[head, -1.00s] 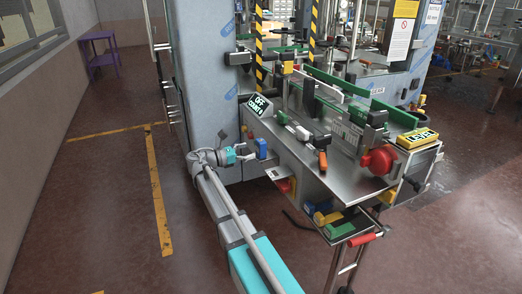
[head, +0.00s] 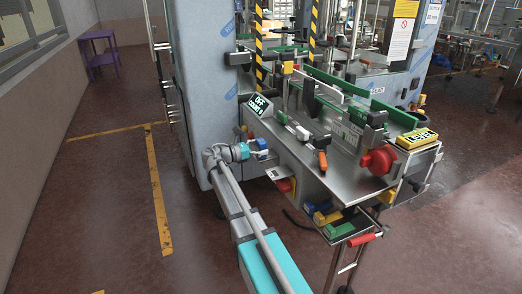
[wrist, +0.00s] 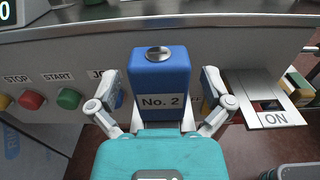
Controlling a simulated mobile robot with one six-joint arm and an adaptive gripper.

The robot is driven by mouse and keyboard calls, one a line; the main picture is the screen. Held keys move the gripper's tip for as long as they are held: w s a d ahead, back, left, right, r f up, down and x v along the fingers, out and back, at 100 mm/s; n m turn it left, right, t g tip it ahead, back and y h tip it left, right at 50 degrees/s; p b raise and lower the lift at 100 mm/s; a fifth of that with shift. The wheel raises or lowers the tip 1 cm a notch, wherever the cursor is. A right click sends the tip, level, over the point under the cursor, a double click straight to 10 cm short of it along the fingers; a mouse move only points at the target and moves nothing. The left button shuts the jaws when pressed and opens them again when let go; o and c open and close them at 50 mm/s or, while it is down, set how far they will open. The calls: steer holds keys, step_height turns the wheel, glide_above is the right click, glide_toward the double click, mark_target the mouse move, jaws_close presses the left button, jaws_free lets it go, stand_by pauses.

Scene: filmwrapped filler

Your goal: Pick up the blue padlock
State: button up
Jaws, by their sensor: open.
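The blue padlock (wrist: 159,76) is a blue block labelled "No. 2" with a round metal disc on top. It sits at the front side of the metal machine, below the tabletop edge. In the wrist view my gripper (wrist: 160,95) is open, with one finger on each side of the padlock; I cannot tell whether they touch it. In the head view the padlock (head: 262,145) shows small at the end of my gripper (head: 256,150). The padlock's lower part and shackle are hidden.
STOP (wrist: 31,100) and START (wrist: 69,98) buttons are left of the padlock, and an ON switch plate (wrist: 265,101) is right. The steel tabletop (head: 344,180) above holds guide rails, a red knob (head: 379,160) and an orange-handled tool (head: 322,160).

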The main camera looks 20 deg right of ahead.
mark_target(261, 140)
steer(key=shift+c, duration=0.3)
steer(key=c, duration=1.2)
steer(key=shift+r, duration=0.2)
steer(key=shift+c, duration=0.2)
step_height(261, 140, up, 3)
steer(key=p, duration=0.3)
steer(key=s+a+r+p, duration=0.3)
steer(key=s+r+p, duration=0.6)
steer(key=s, duration=0.4)
steer(key=shift+s+r+p, duration=0.35)
steer(key=shift+p, duration=0.2)
